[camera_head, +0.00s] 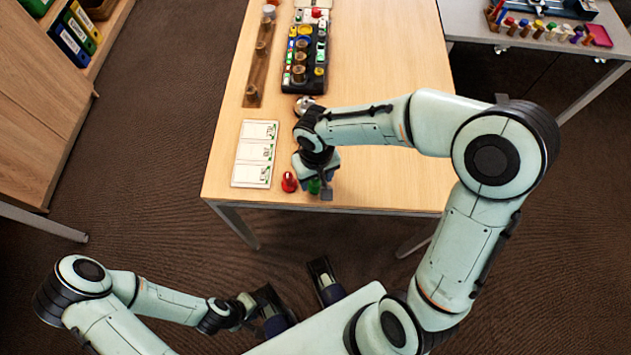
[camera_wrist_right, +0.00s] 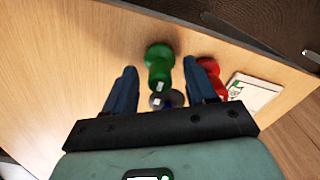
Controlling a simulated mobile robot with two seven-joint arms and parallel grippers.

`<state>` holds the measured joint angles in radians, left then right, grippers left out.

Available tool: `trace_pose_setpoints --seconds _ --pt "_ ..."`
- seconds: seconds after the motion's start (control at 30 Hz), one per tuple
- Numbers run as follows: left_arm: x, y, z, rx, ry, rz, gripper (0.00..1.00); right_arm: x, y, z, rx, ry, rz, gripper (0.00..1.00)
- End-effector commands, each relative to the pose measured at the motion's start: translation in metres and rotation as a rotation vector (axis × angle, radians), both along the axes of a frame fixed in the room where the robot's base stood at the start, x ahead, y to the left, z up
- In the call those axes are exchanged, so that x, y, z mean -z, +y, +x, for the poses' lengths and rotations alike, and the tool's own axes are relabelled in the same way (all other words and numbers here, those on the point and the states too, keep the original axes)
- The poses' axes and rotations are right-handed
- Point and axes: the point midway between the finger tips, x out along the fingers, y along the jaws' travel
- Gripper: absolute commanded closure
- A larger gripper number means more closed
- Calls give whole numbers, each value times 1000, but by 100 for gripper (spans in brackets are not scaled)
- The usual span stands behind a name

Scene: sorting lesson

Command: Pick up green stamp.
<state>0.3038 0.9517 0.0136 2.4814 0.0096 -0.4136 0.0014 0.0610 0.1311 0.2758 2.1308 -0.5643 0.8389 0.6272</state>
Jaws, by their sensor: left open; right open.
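The green stamp (camera_head: 314,187) stands near the front edge of the table, mostly hidden under my right gripper (camera_head: 317,176) in the head view. In the right wrist view the green stamp (camera_wrist_right: 158,60) shows between the two blue fingers. My right gripper is open and points down over it; I cannot tell whether a finger touches it. A red stamp (camera_head: 289,182) stands just left of it and also shows beside the right-hand finger in the wrist view (camera_wrist_right: 209,68). My left gripper (camera_head: 274,315) is open, low and away from the table.
A white card sheet (camera_head: 255,153) lies left of the stamps. A dark tray (camera_head: 292,84) of small parts and a wooden rack (camera_head: 255,80) stand farther back. The table's right part is clear.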

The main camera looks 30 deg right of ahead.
Motion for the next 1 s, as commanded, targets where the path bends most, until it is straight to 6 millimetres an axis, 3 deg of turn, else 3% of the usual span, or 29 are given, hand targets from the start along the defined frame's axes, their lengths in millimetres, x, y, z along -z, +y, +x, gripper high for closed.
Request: trace_pose_setpoints --seconds 0.3,0.5,0.83,1.0 --pt "1 0 1 0 -3 0 57 8 0 0 1 -1 0 44" --pt "1 0 1 0 -3 0 57 8 0 0 1 -1 0 100" --pt "1 0 1 0 -2 0 57 6 0 0 1 -2 0 100" --pt "-2 0 0 0 1 0 57 -7 0 1 0 -4 0 100"
